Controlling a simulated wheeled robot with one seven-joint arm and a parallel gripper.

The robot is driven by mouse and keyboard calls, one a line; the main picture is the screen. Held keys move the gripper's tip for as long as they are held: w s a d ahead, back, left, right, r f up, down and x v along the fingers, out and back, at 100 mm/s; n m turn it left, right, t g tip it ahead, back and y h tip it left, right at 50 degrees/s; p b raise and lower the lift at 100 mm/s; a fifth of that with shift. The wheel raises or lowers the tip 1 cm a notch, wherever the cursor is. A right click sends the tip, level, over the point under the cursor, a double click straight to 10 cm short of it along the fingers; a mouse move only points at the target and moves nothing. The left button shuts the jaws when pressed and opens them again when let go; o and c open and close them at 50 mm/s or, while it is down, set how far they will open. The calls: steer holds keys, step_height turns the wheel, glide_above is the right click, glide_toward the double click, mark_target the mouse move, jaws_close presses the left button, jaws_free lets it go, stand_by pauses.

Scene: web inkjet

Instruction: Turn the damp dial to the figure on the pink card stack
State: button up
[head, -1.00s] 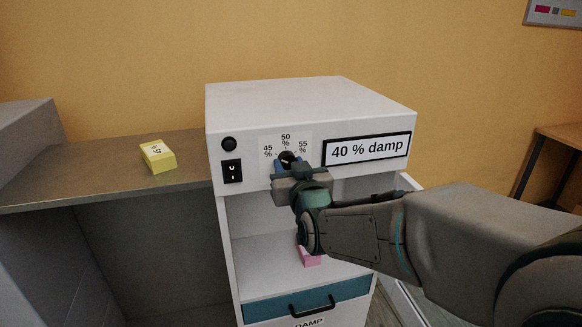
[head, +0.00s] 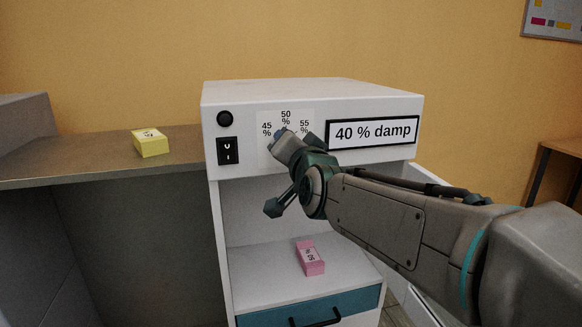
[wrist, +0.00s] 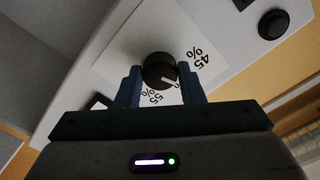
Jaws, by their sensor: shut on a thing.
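The damp dial is a black round knob (wrist: 158,70) with a white pointer mark, on the white cabinet's front (head: 380,158). My gripper (wrist: 160,86) is shut on the dial, one blue finger on each side; in the head view my gripper (head: 284,140) hides the dial. The mark points towards the 50 % label, which a finger partly covers in the wrist view. The 45 % (head: 266,129), 50 % (head: 286,117) and 55 % (head: 304,128) labels show in the head view. The pink card stack (head: 310,258) lies on the cabinet's shelf; its figure is too small to read surely.
A sign (head: 373,132) reads "40 % damp". A black button (head: 225,118) and a rocker switch (head: 228,151) sit left of the dial. A yellow card stack (head: 150,143) lies on the grey counter (head: 90,156). A blue-fronted drawer (head: 300,310) is below the shelf.

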steer(key=shift+m+b, duration=1.6)
steer(key=shift+m, duration=0.2)
steer(key=o, duration=1)
